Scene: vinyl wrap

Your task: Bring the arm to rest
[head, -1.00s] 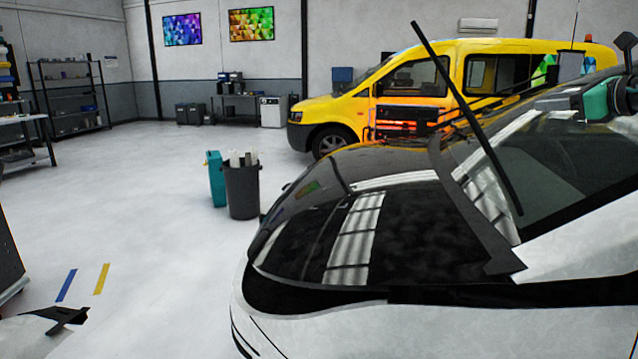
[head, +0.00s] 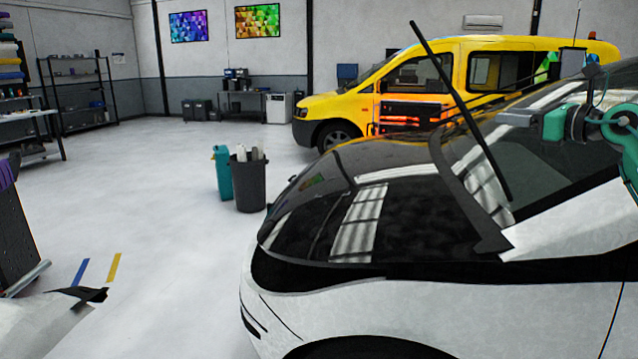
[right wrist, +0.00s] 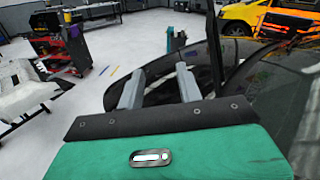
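My right gripper (head: 512,118) shows at the right edge of the head view, above the windscreen of a white car (head: 570,265) with a glossy dark bonnet (head: 410,215). In the right wrist view my right gripper (right wrist: 160,88) has its two grey fingers spread apart, with nothing between them. The fingers appear over the dark bonnet in that view; I cannot tell the exact height. My left gripper is in neither view.
A raised wiper (head: 460,110) stands up from the windscreen. A yellow van (head: 450,85) is behind. A dark bin (head: 248,183) and a teal container (head: 222,175) stand on the floor. A red tool cart (right wrist: 65,50) is left in the wrist view. The floor between is clear.

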